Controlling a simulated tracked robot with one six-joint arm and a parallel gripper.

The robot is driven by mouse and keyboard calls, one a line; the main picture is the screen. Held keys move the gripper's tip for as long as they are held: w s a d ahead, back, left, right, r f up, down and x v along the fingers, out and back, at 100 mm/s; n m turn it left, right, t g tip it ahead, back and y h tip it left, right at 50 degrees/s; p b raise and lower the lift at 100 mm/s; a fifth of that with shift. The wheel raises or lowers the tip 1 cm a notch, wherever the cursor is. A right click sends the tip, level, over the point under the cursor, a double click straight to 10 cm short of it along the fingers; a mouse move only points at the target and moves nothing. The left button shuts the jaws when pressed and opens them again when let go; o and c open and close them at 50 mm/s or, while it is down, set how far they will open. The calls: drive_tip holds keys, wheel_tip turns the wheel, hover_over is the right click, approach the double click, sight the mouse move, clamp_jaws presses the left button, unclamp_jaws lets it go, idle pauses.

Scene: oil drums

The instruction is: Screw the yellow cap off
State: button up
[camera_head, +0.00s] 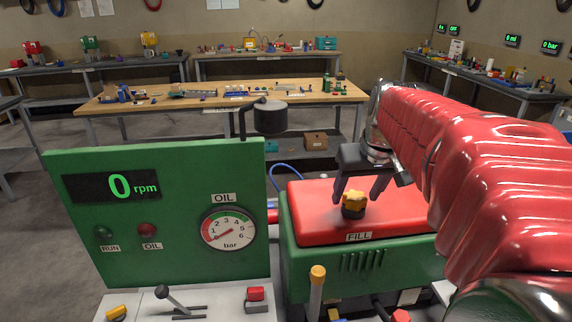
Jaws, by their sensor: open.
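The yellow cap (354,199) sits on a dark neck on top of the red cover (408,207) of a green engine block. A label reading FILL is on the cover's front edge below the cap. My gripper (359,194) is open, pointing down over the cap. One dark finger is to the left of the cap and the other to its right. The fingers look apart from the cap, and I cannot tell how far behind or above it they are.
A green panel (160,225) with a 0 rpm display and an oil gauge (229,229) stands to the left. A dark cylinder on a bent pipe (270,118) rises behind it. A yellow-topped dipstick (317,275) stands in front of the engine. Workbenches stand farther back.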

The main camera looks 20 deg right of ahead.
drive_tip(key=c, duration=1.1)
drive_tip(key=shift+d+n+y, duration=0.15)
drive_tip(key=shift+n+y, duration=0.4)
drive_tip(key=shift+n, duration=0.75)
drive_tip(key=shift+d+n+y, duration=0.1)
drive_tip(key=shift+n+y, duration=0.45)
drive_tip(key=shift+n, duration=1.25)
drive_tip(key=n+y, duration=0.1)
drive_tip(key=n, duration=0.1)
drive_tip(key=n+g, duration=0.1)
drive_tip(key=n, duration=0.1)
drive_tip(key=shift+d+n+y, duration=0.15)
drive_tip(key=shift+n+y, duration=0.15)
drive_tip(key=shift+y, duration=0.1)
drive_tip(key=shift+n+g+y, duration=0.3)
drive_tip(key=shift+n, duration=0.6)
